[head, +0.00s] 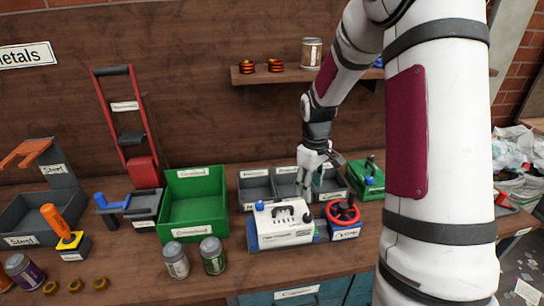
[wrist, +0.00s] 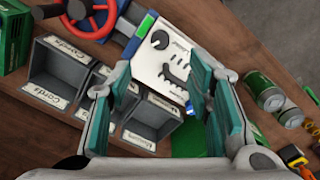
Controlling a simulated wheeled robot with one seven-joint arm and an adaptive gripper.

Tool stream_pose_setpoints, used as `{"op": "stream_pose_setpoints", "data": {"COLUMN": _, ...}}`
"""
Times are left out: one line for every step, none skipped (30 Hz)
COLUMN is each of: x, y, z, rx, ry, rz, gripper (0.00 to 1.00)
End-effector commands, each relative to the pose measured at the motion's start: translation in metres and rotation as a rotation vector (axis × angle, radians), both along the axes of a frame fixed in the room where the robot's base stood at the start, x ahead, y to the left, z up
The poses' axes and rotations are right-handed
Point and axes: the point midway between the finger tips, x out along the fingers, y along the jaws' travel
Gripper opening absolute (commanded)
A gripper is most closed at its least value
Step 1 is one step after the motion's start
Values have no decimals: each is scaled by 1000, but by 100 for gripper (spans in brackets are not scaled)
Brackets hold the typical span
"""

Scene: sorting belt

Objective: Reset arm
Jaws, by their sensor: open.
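My gripper (head: 312,176) is open and hangs over the row of small grey bins at the back of the bench. In the wrist view its two teal-padded fingers (wrist: 165,105) stand wide apart with nothing between them. My white arm comes down from the upper right and covers much of the right side of the head view. Below and in front of the gripper is a white box-shaped device (head: 284,222) with dark markings on top. It also shows beyond the fingers in the wrist view (wrist: 160,60).
Small grey bins (head: 257,185) stand under the gripper. A green crate (head: 194,215) is to the left, two cans (head: 212,255) in front of it. A red-wheeled device (head: 342,214) and a green box (head: 366,180) are to the right. A shelf (head: 290,76) hangs behind.

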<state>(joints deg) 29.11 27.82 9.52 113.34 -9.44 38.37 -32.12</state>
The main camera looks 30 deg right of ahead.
Motion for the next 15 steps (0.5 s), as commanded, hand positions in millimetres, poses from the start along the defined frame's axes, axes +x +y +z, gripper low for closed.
{"op": "stream_pose_setpoints", "data": {"x": 0, "y": 0, "z": 0, "rx": 0, "ry": 0, "rz": 0, "gripper": 46}}
{"op": "stream_pose_setpoints", "data": {"x": 0, "y": 0, "z": 0, "rx": 0, "ry": 0, "rz": 0, "gripper": 46}}
{"op": "stream_pose_setpoints", "data": {"x": 0, "y": 0, "z": 0, "rx": 0, "ry": 0, "rz": 0, "gripper": 46}}
{"op": "stream_pose_setpoints", "data": {"x": 0, "y": 0, "z": 1, "rx": -1, "ry": -1, "rz": 0, "gripper": 46}}
{"op": "stream_pose_setpoints", "data": {"x": 0, "y": 1, "z": 2, "rx": -1, "ry": -3, "rz": -1, "gripper": 46}}
{"op": "stream_pose_setpoints", "data": {"x": 0, "y": 3, "z": 6, "rx": -4, "ry": -6, "rz": -2, "gripper": 46}}
{"op": "stream_pose_setpoints", "data": {"x": -1, "y": 5, "z": 10, "rx": -8, "ry": -10, "rz": -3, "gripper": 46}}
{"op": "stream_pose_setpoints", "data": {"x": -1, "y": 7, "z": 16, "rx": -13, "ry": -16, "rz": -5, "gripper": 46}}
{"op": "stream_pose_setpoints", "data": {"x": -3, "y": 12, "z": 25, "rx": -19, "ry": -26, "rz": -10, "gripper": 46}}
{"op": "stream_pose_setpoints", "data": {"x": -4, "y": 16, "z": 34, "rx": -25, "ry": -35, "rz": -16, "gripper": 46}}
{"op": "stream_pose_setpoints", "data": {"x": -6, "y": 21, "z": 44, "rx": -32, "ry": -46, "rz": -22, "gripper": 46}}
{"op": "stream_pose_setpoints", "data": {"x": -11, "y": 28, "z": 58, "rx": -40, "ry": -60, "rz": -34, "gripper": 46}}
{"op": "stream_pose_setpoints", "data": {"x": -14, "y": 33, "z": 69, "rx": -45, "ry": -73, "rz": -41, "gripper": 46}}
{"op": "stream_pose_setpoints", "data": {"x": -18, "y": 39, "z": 80, "rx": -51, "ry": -86, "rz": -51, "gripper": 46}}
{"op": "stream_pose_setpoints", "data": {"x": -23, "y": 47, "z": 94, "rx": -58, "ry": -105, "rz": -62, "gripper": 46}}
